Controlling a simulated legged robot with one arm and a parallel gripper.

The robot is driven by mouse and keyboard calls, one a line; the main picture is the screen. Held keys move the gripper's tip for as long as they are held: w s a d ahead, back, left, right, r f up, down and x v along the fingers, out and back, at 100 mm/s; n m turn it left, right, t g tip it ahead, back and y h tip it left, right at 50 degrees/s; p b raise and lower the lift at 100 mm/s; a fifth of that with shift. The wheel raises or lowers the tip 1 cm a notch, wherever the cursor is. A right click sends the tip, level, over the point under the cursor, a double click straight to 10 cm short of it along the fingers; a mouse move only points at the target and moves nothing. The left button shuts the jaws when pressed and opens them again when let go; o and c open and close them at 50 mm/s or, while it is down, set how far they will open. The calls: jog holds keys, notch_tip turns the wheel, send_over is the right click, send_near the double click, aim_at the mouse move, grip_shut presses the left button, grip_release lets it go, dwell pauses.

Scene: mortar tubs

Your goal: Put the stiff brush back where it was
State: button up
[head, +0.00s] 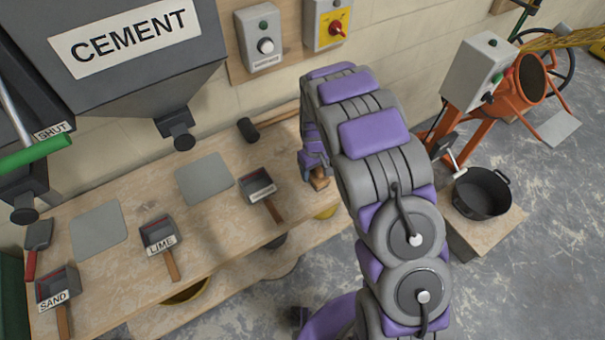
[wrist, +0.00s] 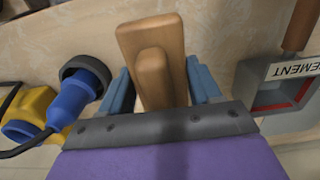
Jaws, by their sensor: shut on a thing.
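The stiff brush shows as a wooden block with a raised wooden grip in the wrist view (wrist: 145,38). My gripper (wrist: 160,78) has its blue fingers on either side of the grip and is shut on it. In the head view my gripper (head: 313,163) is over the right part of the wooden bench, and a small piece of the brush (head: 320,181) shows below it. The bristles are hidden. I cannot tell whether the brush touches the bench top.
The bench (head: 215,235) holds a labelled scoop (head: 260,190), a lime scoop (head: 158,238), a sand scoop (head: 56,288) and a dark-headed mallet (head: 249,130). A blue connector (wrist: 80,95) lies left in the wrist view. A black tub (head: 481,193) stands right, below an orange mixer (head: 520,85).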

jog(key=a, duration=0.1)
jog(key=w+a, duration=0.1)
jog(key=a, duration=0.1)
jog(key=shift+w+a+f, duration=0.25)
jog(key=shift+w, duration=0.05)
notch_tip(320, 180, down, 4)
jog(key=shift+r+b, duration=0.25)
jog(key=shift+b, duration=0.45)
jog(key=shift+r, duration=0.1)
jog(key=shift+a, duration=0.1)
jog(key=o, duration=1.1)
notch_tip(320, 180, up, 12)
jog(key=shift+f+p, duration=0.1)
jog(key=shift+p, duration=1.1)
jog(key=shift+r, duration=0.2)
